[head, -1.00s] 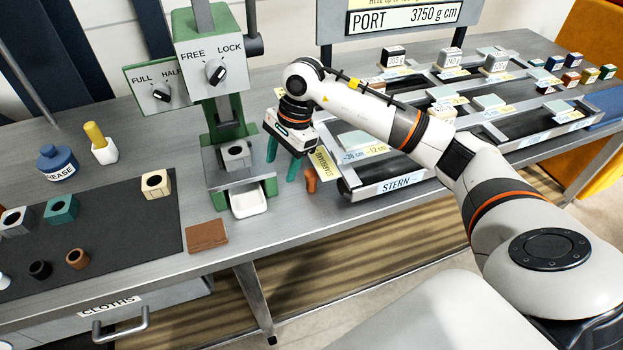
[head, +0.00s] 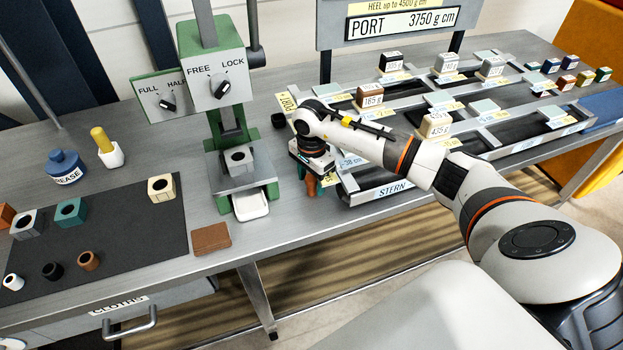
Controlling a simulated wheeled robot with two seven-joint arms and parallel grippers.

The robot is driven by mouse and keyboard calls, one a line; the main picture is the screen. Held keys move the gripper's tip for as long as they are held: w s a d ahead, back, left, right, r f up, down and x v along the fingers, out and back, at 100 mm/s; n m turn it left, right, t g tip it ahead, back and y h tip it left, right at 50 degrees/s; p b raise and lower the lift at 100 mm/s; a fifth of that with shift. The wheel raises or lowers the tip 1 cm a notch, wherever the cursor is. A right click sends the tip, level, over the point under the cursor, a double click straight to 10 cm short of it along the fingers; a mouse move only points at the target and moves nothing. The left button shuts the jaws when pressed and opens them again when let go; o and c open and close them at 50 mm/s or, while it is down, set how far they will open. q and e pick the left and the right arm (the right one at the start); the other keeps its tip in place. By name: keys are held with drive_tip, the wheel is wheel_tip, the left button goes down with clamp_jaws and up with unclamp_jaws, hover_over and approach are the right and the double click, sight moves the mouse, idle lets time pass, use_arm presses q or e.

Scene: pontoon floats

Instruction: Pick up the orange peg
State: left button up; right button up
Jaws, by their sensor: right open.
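The orange peg (head: 311,187) stands on the metal bench, just left of the float model's STERN end. My right gripper (head: 312,177) reaches down over it from above, its green fingers open. The peg's lower part shows below the gripper body, and its top is hidden. I cannot tell whether the fingers touch the peg. My left gripper is not in view.
A green press (head: 240,170) with a white tray (head: 250,205) stands left of the gripper. The float deck (head: 385,190) with weight blocks lies close on the right. A brown pad (head: 211,238) and a dark mat (head: 130,235) with several bushings lie at left.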

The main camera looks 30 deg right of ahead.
drive_tip(key=shift+f, duration=0.9)
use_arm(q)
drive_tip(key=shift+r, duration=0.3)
use_arm(e)
drive_tip(key=shift+c, duration=0.3)
